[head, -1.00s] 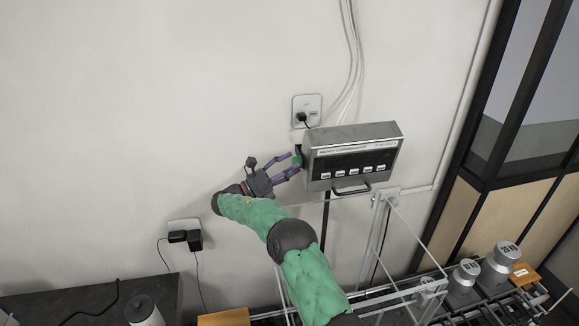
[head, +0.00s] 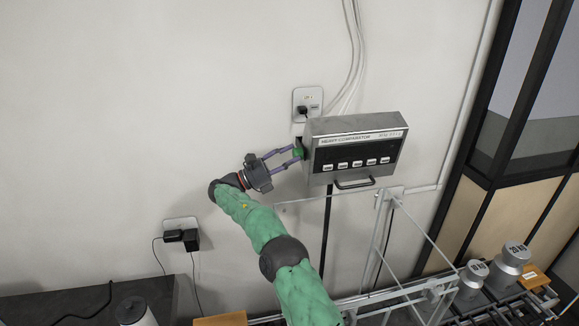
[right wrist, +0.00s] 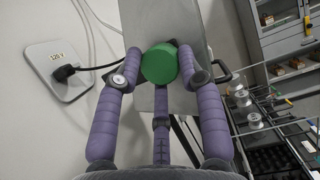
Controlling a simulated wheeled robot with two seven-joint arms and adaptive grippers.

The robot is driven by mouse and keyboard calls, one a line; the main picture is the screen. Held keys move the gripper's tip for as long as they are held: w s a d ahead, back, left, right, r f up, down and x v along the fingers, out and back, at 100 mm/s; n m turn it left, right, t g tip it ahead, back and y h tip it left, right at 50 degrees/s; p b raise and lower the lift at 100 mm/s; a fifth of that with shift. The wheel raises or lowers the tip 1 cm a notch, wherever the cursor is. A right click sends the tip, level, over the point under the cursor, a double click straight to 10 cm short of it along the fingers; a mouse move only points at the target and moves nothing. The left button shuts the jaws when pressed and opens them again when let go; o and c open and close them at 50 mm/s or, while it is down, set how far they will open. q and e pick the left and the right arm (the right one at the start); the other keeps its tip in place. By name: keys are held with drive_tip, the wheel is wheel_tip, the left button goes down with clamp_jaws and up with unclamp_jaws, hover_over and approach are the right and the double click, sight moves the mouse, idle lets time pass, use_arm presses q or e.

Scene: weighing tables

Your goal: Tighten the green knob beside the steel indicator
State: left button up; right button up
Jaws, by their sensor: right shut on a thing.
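The steel indicator (head: 355,126) is a grey box with a dark front panel, a row of white buttons and a handle, mounted by the wall in the head view. The green knob (head: 298,153) is on its left side; in the right wrist view the knob (right wrist: 159,64) is a round green disc against the steel side. My right gripper (head: 294,154) reaches it from the left, its purple fingers shut around the knob. In the right wrist view the fingers (right wrist: 155,72) lie on both sides of the knob, with a third below. My left gripper is not in view.
A wall socket (head: 307,104) with a black plug is just above the knob, with cables running up. A metal frame (head: 388,200) stands below the indicator. Steel weights (head: 510,262) stand at lower right. A second socket with adapters (head: 181,235) is at lower left.

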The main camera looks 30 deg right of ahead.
drive_tip(key=shift+r+m+g, duration=0.1)
drive_tip(key=shift+m+g, duration=0.7)
drive_tip(key=shift+m, duration=0.5)
drive_tip(key=shift+y, duration=0.3)
drive_tip(key=o, duration=1.1)
drive_tip(key=shift+n, duration=0.3)
